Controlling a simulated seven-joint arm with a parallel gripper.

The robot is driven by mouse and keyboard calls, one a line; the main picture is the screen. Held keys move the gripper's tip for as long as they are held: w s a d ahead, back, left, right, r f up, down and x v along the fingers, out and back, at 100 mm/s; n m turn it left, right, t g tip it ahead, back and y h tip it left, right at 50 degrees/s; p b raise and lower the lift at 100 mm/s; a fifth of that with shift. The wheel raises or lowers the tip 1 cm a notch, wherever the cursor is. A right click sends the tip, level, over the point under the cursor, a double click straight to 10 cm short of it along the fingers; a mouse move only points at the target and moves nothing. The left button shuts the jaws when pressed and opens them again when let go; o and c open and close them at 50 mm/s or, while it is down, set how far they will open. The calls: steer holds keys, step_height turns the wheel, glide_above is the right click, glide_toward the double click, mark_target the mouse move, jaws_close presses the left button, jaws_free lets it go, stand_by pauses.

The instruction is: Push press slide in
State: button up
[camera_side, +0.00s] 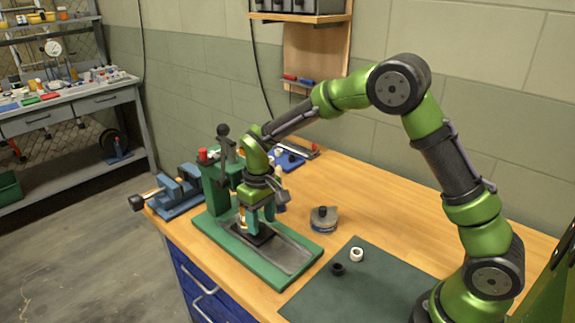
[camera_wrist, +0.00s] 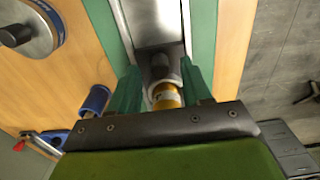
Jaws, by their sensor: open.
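The press (camera_side: 216,188) is green, with a black-knobbed lever, and stands near the table's left edge. Its green base (camera_side: 308,262) carries a grey metal slide channel (camera_side: 285,252), which also shows in the wrist view (camera_wrist: 155,20). A dark slide block (camera_side: 254,236) sits in the channel below my gripper (camera_side: 256,222). In the wrist view my gripper (camera_wrist: 162,82) is open, its green fingers on either side of a brass-yellow cylinder with a pale ring (camera_wrist: 166,97). I cannot tell whether the fingers touch anything. The gripper hides part of the slide.
A blue-grey vise (camera_side: 178,192) stands left of the press. A round grey tin (camera_side: 323,219) is to the right. The table's back right is clear.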

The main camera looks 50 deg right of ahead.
step_height(320, 180, up, 16)
stand_by(0.3)
steer(key=s+d+f+m+t+y, duration=0.2)
steer(key=s+d+f+m+y, duration=1)
steer(key=m, duration=0.6)
steer(key=w+a+f+m+t, duration=0.2)
steer(key=w+a, duration=0.1)
steer(key=w+a+f+m+t+h, duration=0.1)
steer(key=w+a+f+m+t, duration=0.1)
steer(key=w+a+m, duration=0.1)
steer(key=w+a+f+m+t, duration=0.2)
steer(key=w+a, duration=0.2)
steer(key=shift+w+a+f+m+h, duration=0.1)
steer(key=shift+w+f+m+h, duration=0.2)
steer(key=shift+m, duration=0.1)
